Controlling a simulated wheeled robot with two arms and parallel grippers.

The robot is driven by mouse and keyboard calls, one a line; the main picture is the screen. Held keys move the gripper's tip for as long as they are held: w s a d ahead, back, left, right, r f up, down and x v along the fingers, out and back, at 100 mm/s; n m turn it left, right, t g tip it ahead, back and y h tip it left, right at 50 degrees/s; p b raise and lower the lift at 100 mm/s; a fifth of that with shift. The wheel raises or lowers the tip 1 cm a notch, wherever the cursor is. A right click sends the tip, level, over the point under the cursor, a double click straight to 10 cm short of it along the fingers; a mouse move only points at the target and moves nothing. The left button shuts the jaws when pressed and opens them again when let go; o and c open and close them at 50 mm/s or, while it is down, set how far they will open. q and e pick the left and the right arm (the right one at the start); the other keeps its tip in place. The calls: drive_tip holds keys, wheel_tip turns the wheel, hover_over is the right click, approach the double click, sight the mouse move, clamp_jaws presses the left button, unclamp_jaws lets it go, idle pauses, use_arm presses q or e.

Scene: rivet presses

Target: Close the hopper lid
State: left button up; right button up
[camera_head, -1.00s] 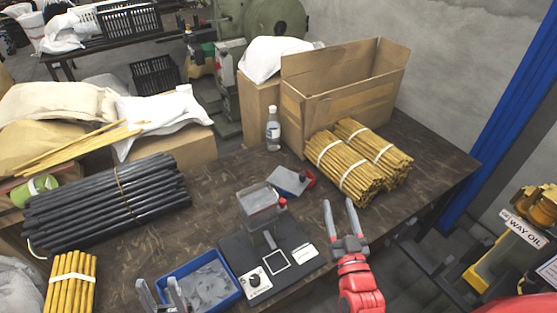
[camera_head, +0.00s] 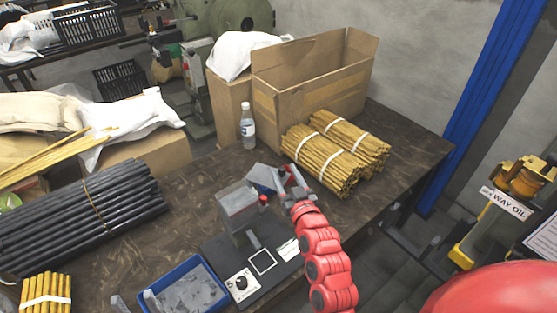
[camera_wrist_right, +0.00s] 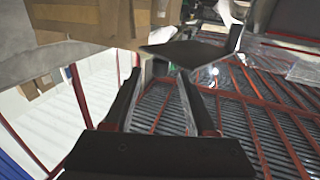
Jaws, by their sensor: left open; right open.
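The rivet press stands on a black base (camera_head: 255,270) with a box-shaped hopper (camera_head: 239,203) on top. The grey hopper lid (camera_head: 264,176) hangs open behind the hopper's right side, tilted. My right gripper (camera_head: 288,176) is open at the lid's right edge; whether it touches the lid I cannot tell. In the right wrist view a dark flat plate (camera_wrist_right: 185,53), seemingly the lid, lies just beyond the open fingertips (camera_wrist_right: 160,72).
A blue tray (camera_head: 163,273) of grey pieces sits left of the press. Bundled yellow rods (camera_head: 318,167), a bottle (camera_head: 248,134) and an open cardboard box (camera_head: 305,95) stand behind. Black rods (camera_head: 75,218) lie at left. Bare tabletop lies between them and the press.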

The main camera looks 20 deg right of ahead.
sight(268, 173)
drive_tip(key=w+p, duration=0.1)
drive_tip(key=w, duration=0.4)
drive_tip(key=shift+w+a, duration=0.1)
drive_tip(key=shift+w, duration=0.25)
drive_tip(key=shift+c, duration=0.2)
clamp_jaws()
idle(1.0)
